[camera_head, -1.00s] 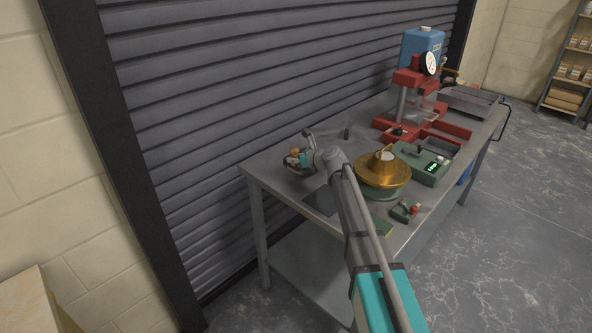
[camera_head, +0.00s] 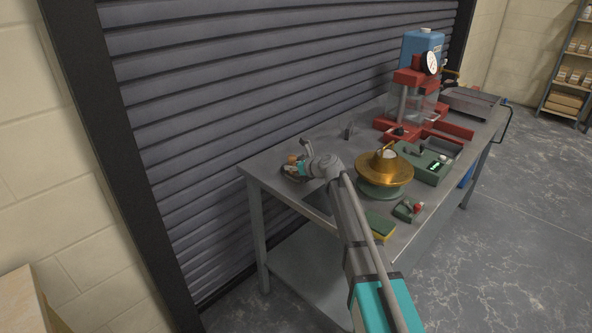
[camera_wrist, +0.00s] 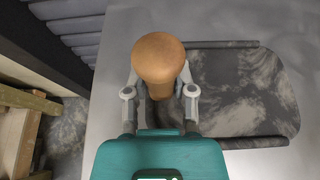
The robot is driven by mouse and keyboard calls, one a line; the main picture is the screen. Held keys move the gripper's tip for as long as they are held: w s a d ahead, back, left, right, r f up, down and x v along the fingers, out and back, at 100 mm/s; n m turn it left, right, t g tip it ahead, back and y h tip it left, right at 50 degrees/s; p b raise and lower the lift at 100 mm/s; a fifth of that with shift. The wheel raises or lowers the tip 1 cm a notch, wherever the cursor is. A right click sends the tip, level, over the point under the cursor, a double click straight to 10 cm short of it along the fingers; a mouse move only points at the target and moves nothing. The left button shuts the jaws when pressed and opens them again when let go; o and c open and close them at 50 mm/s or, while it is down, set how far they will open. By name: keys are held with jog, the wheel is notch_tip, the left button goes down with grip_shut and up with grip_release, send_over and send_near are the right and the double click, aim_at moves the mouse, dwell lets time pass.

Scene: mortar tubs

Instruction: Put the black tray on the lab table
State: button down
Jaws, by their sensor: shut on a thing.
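My gripper (camera_head: 297,168) is over the left end of the grey lab table (camera_head: 268,169). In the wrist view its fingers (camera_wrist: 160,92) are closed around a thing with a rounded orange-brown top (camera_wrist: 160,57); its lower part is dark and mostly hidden. A dark, mottled flat tray-like piece (camera_wrist: 240,92) with black side edges lies right of the fingers. I take it for the black tray. Its left end is hidden behind the fingers, and I cannot tell whether it joins the held thing. In the head view my arm partly hides a dark flat patch (camera_head: 316,199) on the table.
A gold pan on a green base (camera_head: 384,172), a green box with a display (camera_head: 428,160), a small green device (camera_head: 407,210) and a yellow-green sponge (camera_head: 381,227) stand to the right. A red press (camera_head: 407,105) and a grey metal tray (camera_head: 470,102) are farther back. A shutter borders the rear.

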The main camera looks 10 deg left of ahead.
jog(key=shift+c, duration=2.2)
grip_release()
jog(key=shift+r, duration=0.1)
jog(key=p+v, duration=0.4)
jog(key=v, duration=0.7)
jog(key=shift+a, duration=0.1)
jog(key=shift+s+d+r+p, duration=0.1)
jog(key=shift+s+d+p, duration=0.25)
jog(key=shift+d, duration=0.15)
